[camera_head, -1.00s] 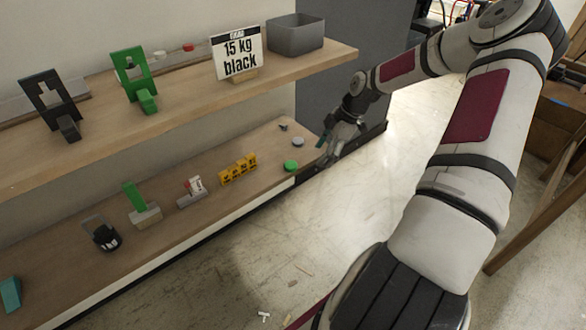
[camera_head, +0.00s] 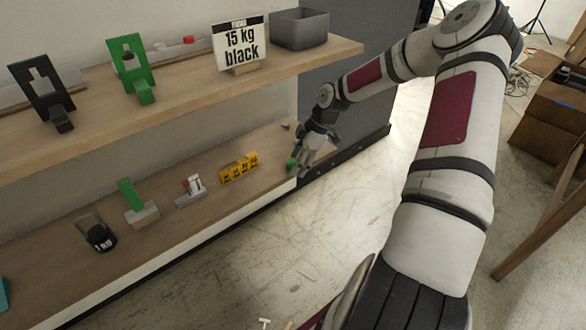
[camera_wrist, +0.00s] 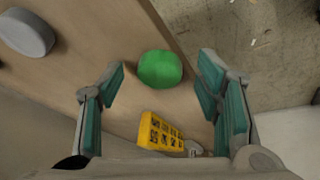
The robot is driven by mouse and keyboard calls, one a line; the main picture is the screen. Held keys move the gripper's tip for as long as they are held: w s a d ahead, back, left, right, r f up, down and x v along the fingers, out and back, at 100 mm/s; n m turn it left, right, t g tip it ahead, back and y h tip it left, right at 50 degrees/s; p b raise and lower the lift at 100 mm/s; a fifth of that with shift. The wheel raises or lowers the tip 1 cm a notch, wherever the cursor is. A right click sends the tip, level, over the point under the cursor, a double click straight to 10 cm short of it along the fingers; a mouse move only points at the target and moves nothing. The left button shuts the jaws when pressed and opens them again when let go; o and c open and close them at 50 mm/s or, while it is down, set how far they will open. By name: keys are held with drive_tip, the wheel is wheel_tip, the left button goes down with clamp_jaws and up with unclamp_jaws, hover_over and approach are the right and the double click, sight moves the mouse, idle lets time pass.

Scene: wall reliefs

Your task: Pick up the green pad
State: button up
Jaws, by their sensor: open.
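The green pad (camera_wrist: 160,69) is a small round disc on the lower shelf, near its front edge at the right end. In the wrist view it lies between and just beyond the two teal-lined fingers of my open gripper (camera_wrist: 162,92), apart from both. In the head view my gripper (camera_head: 299,165) is low over the right end of the lower shelf, and it largely hides the pad there.
A yellow block with dark markings (camera_head: 239,169) stands left of my gripper; it also shows in the wrist view (camera_wrist: 161,132). A grey round disc (camera_wrist: 26,33) lies nearby.

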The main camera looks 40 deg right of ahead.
drive_tip(key=c, duration=0.8)
drive_tip(key=shift+c, duration=0.2)
drive_tip(key=shift+r, duration=0.1)
